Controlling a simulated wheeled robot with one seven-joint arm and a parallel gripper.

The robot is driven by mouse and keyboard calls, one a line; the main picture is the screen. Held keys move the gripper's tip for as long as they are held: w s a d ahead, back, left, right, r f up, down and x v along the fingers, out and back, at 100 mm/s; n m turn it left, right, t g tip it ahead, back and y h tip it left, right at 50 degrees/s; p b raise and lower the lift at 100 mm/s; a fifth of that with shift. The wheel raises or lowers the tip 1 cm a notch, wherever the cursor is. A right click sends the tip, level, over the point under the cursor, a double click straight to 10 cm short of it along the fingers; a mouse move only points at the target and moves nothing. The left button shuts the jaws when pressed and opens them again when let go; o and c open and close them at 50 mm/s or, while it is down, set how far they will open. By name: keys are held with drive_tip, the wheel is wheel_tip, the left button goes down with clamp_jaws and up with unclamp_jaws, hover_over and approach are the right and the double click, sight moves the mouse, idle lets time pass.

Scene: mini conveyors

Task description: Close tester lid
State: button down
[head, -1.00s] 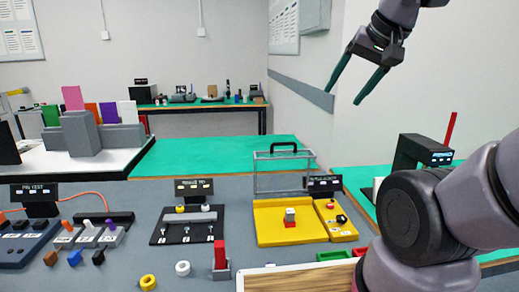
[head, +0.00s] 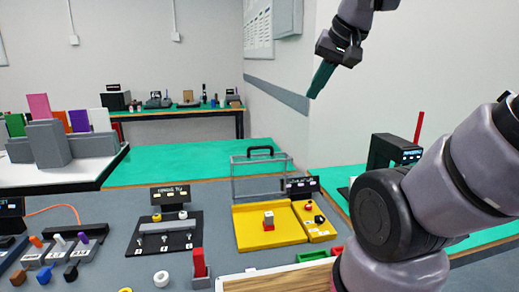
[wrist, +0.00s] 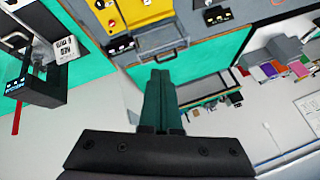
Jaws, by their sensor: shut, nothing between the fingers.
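My gripper (head: 313,92) is high above the bench, up and to the right of the lid, shut and empty. In the wrist view, the shut fingers (wrist: 161,75) point towards the lid (wrist: 160,40), which appears beyond them, apart from them. The yellow tray also shows at the top (wrist: 130,12).
A yellow panel (head: 318,228) with knobs adjoins the tray's right side. A black fixture plate (head: 150,245) lies to the left, with a red block (head: 198,263) in front. A dark machine (head: 395,150) stands at right. The air around my gripper is clear.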

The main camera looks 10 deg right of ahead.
drive_tip(key=w+f+n+g+h, duration=0.1)
drive_tip(key=w+f+n, duration=0.1)
drive_tip(key=w, duration=1.4)
drive_tip(key=n+h, duration=0.1)
drive_tip(key=n, duration=0.1)
hover_over(261, 155)
drive_tip(key=f, duration=2)
drive_tip(key=shift+w+a+f, duration=0.1)
drive_tip(key=shift+w+f, duration=0.2)
drive_tip(key=shift+s+f, duration=0.15)
drive_tip(key=shift+s, duration=0.3)
drive_tip(key=shift+s, duration=0.1)
